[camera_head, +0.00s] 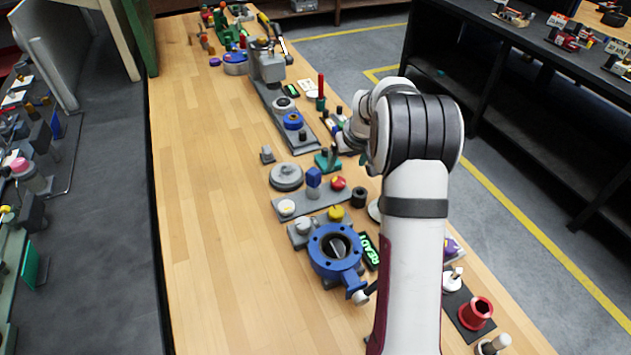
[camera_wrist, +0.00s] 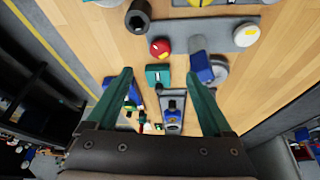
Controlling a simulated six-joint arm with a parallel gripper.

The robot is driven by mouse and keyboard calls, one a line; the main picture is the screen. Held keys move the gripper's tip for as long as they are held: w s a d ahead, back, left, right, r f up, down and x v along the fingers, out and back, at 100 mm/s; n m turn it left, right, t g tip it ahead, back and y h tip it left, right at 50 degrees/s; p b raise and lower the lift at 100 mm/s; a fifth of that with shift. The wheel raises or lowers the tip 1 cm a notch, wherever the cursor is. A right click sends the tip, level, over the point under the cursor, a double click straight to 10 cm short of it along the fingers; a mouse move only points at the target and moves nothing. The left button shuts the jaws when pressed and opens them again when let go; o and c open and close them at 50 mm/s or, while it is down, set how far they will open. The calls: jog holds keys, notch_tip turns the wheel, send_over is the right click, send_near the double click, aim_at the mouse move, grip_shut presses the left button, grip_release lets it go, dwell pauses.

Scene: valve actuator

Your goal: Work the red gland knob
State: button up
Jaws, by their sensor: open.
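A round red knob (camera_head: 338,183) sits on a grey plate (camera_head: 312,203) on the bench, beside a blue block and a yellow knob. The red knob, with a small yellow mark, also shows in the wrist view (camera_wrist: 160,48), near the top centre. My gripper (camera_wrist: 160,73) is open and empty, its two green fingers spread either side of the view's middle. The red knob appears beyond the fingertips, apart from them. In the head view my gripper cannot be made out clearly behind the arm.
A black hollow piece (camera_head: 359,197) and a teal fixture (camera_wrist: 157,75) are close by. A blue valve (camera_head: 322,261) lies nearer. The bench's left side is clear.

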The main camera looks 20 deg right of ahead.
aim_at(338, 181)
jog(key=shift+m, duration=0.3)
jog(key=x, duration=1.2)
jog(key=shift+s+a+f, duration=0.1)
jog(key=shift+s+a, duration=0.05)
jog(key=shift+r+m+h, duration=0.2)
jog(key=shift+m+h, duration=0.2)
jog(key=shift+m, duration=0.3)
jog(key=shift+m+g+h, duration=0.4)
jog(key=shift+m, duration=0.8)
jog(key=n+y, duration=0.1)
jog(key=n, duration=0.2)
jog(key=shift+r+n+t+y, duration=0.2)
jog(key=shift+n+t+y, duration=0.15)
jog(key=shift+n, duration=0.35)
jog(key=a+v, duration=0.1)
jog(key=v, duration=1.5)
jog(key=s+a+r+g+y, duration=0.2)
jog(key=s+a+r, duration=0.4)
jog(key=s+a, duration=0.4)
jog(key=shift+s+a, duration=0.25)
jog(key=shift+a, duration=0.85)
